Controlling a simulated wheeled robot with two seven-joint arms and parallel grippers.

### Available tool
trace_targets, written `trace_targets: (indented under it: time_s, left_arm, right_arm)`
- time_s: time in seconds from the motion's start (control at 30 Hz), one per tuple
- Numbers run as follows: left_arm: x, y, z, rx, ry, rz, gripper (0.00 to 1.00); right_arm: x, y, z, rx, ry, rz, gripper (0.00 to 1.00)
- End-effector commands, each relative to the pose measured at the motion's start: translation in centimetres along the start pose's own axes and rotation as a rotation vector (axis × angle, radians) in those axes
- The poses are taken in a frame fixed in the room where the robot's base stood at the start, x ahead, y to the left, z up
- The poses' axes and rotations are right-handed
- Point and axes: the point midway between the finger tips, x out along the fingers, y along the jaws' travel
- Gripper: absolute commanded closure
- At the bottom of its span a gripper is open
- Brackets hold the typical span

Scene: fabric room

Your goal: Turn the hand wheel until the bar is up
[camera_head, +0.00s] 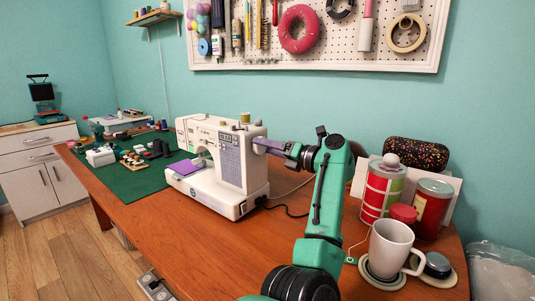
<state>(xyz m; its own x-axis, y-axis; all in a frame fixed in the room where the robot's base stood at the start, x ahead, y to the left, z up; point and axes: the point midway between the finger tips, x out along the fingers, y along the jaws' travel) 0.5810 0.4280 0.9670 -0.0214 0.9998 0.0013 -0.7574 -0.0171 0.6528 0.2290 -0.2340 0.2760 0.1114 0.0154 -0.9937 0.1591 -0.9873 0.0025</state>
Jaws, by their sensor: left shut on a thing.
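A white and purple sewing machine (208,150) stands on the wooden table, its needle side to the left. Its hand wheel (259,145) is on the machine's right end, mostly hidden by my left gripper. My left gripper (267,146) reaches in from the right side of the machine and is shut on the hand wheel. My green arm runs from it down to the bottom of the picture. The needle bar sits under the machine's head near a piece of purple cloth (186,167); it is too small to tell its height. My right gripper is out of view.
A green mat (135,180) with spools and small sewing items lies left of the machine. Red tins (383,190), a white mug (391,247) on a coaster and a dark lidded jar (438,265) stand to the right of my arm. A cable runs behind the machine.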

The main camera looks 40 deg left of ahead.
Motion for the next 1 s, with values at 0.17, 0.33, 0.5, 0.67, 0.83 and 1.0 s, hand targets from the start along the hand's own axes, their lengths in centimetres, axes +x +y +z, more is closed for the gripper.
trace_targets:
  time_s: [0.17, 0.33, 0.5, 0.67, 0.83, 1.0]
  left_arm:
    - [0.0, -0.3, -0.4, -0.161, 0.005, -0.002, 0.89]
    - [0.0, -0.3, -0.4, -0.321, 0.006, -0.002, 0.89]
    - [0.0, -0.3, -0.4, -0.465, 0.007, -0.001, 0.89]
    - [0.0, -0.3, -0.4, -0.573, 0.008, -0.001, 0.89]
    - [0.0, -0.3, -0.3, -0.652, 0.009, -0.001, 0.89]
    - [0.0, -0.3, -0.3, -0.695, 0.009, -0.001, 0.89]
  right_arm:
    - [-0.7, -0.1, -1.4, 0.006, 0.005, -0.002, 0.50]
    - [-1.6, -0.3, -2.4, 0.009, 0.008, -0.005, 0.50]
    - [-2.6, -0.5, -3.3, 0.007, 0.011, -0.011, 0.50]
    - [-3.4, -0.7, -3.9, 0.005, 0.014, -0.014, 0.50]
    - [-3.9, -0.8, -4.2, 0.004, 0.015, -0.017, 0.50]
    - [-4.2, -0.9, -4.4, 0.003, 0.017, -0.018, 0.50]
